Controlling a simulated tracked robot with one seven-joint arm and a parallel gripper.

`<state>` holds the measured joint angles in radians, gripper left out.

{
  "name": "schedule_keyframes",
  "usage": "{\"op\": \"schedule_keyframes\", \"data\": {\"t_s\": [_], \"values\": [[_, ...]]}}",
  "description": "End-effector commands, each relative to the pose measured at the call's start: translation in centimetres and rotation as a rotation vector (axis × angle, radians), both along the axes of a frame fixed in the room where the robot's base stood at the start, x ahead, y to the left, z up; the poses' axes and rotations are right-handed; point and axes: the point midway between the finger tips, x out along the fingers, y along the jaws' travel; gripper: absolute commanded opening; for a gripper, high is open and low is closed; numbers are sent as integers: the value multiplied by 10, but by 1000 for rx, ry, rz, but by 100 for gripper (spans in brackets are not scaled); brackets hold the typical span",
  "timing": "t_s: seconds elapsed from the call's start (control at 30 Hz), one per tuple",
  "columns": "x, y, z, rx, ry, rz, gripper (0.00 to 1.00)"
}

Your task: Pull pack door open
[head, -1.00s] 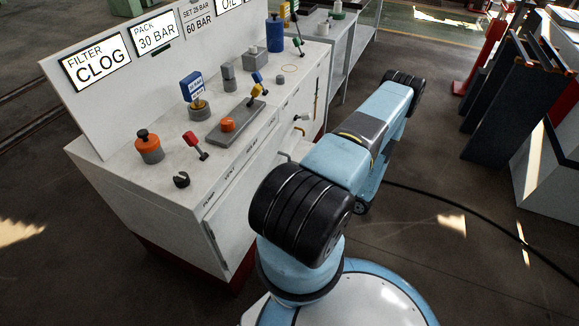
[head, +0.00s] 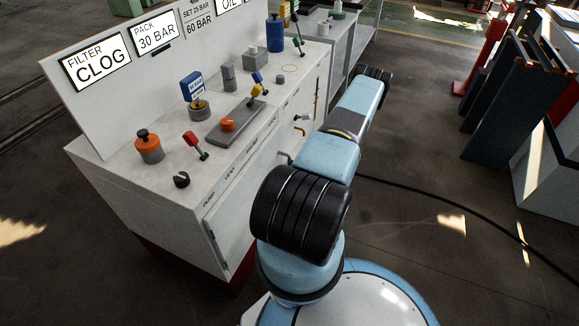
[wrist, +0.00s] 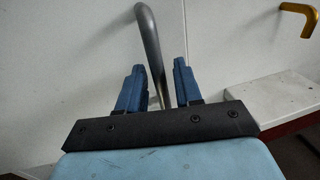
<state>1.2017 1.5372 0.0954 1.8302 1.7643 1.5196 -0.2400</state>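A grey bent bar handle (wrist: 149,40) stands out from a white door front (wrist: 75,60) in the wrist view. My gripper (wrist: 158,66) has its two blue fingers apart, one on each side of the bar. The bar runs between them, and gaps show on both sides, so it is not clamped. In the head view the white front of the cabinet (head: 238,215) looks closed. A small part of a grey handle (head: 285,157) shows beside my arm there. My arm hides the gripper in the head view.
A brass-coloured handle (wrist: 302,14) is at the right in the wrist view, above a white ledge (wrist: 275,98). The bench top carries an orange knob (head: 149,148), a red lever (head: 195,145) and several other controls. A black cable (head: 450,205) crosses the floor at right.

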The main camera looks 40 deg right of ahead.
Motion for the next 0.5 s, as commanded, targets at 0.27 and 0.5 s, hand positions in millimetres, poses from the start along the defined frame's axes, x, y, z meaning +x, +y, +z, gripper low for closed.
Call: {"op": "schedule_keyframes", "data": {"t_s": [0.27, 0.5], "values": [[9, 2, 0, 0, 1, 0, 34], [9, 2, 0, 0, 1, 0, 28]]}}
